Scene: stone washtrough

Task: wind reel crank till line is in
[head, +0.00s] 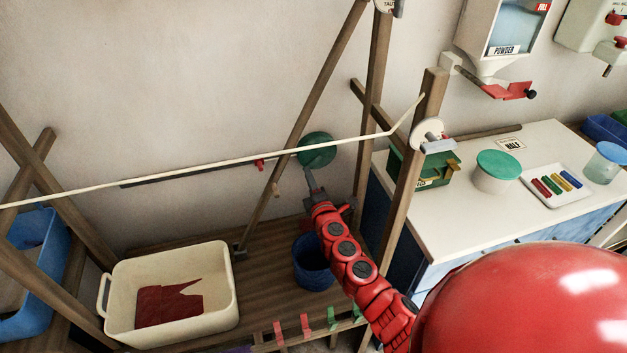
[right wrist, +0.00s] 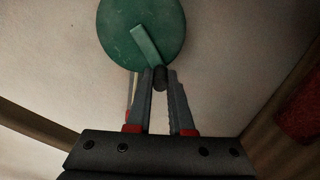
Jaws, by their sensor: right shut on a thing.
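The green reel (head: 316,150) is mounted by the wooden frame in the middle of the head view. In the right wrist view the green reel disc (right wrist: 120,25) fills the top, with a lighter green crank arm (right wrist: 146,45) on its face. My right gripper (head: 310,178) reaches up to the reel from below. In the right wrist view its fingers are shut on the dark crank knob (right wrist: 159,78) at the arm's lower end. A cream line (head: 220,163) runs from the left edge to the right post, above a dark bar. My left gripper is not in view.
A cream tub (head: 228,300) with red cloth and a blue bucket (head: 312,270) stand on the wooden shelf. A white counter (head: 545,215) at right holds a green-lidded pot (head: 497,165) and a tray (head: 573,200) of coloured sticks. Wooden posts (head: 412,160) stand close to my right arm.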

